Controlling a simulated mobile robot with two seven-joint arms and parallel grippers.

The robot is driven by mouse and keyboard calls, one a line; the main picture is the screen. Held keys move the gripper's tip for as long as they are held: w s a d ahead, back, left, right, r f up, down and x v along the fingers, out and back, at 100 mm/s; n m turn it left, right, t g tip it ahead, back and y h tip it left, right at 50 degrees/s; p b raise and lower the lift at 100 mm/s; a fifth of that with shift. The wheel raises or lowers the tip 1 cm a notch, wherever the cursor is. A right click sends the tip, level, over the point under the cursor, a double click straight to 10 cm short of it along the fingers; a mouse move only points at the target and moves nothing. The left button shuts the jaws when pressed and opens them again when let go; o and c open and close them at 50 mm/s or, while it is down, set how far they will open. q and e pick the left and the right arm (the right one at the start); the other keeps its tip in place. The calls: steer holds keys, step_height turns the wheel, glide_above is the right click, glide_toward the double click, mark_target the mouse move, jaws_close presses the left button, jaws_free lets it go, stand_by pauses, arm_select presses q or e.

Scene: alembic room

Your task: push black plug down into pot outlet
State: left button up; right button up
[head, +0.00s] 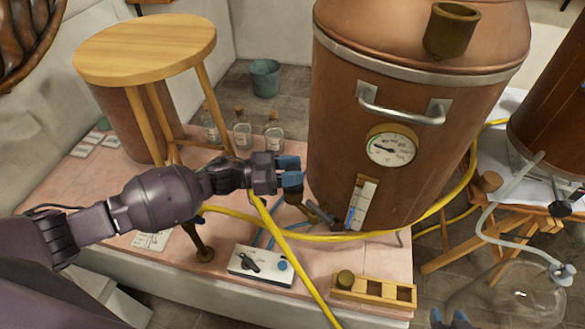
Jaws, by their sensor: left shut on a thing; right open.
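The large copper pot (335,120) stands on the pink tiled bench, with a gauge and a metal handle on its front. Its short brown outlet (293,197) sticks out low on the left side, beside a dark valve lever (322,213). My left gripper (290,171) reaches in from the left and is right above the outlet's mouth, its blue fingertips close together. It is shut on what seems to be the black plug, which the fingers hide almost wholly. I cannot tell how deep the plug sits. My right gripper (448,319) is open at the bottom edge, with only its blue fingertips showing.
Yellow hose (360,236) runs across the bench in front of the pot. A white switch box (262,265) and a wooden rack (374,292) stand at the bench's front. A wooden stool (145,48) and glass bottles (242,135) are behind my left arm. A glass flask (515,300) is at lower right.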

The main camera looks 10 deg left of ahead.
arm_select(q)
steer(key=shift+f, duration=0.1)
arm_select(e)
steer(key=shift+w, duration=0.2)
arm_select(q)
steer(key=shift+f, duration=0.15)
arm_select(e)
steer(key=shift+w+a+r, duration=0.1)
steer(key=shift+w+r, duration=0.2)
steer(key=shift+w, duration=0.05)
steer(key=shift+s+f, duration=0.15)
steer(key=shift+s, duration=0.05)
steer(key=shift+s+f, duration=0.3)
steer(key=shift+s, duration=0.1)
arm_select(q)
steer(key=shift+f, duration=0.1)
steer(key=shift+f, duration=0.1)
arm_select(e)
steer(key=shift+w, duration=0.15)
arm_select(q)
steer(key=shift+f, duration=0.15)
arm_select(e)
steer(key=shift+w+r, duration=0.4)
steer(key=shift+w, duration=0.05)
steer(key=shift+s+f, duration=0.1)
steer(key=shift+s, duration=0.05)
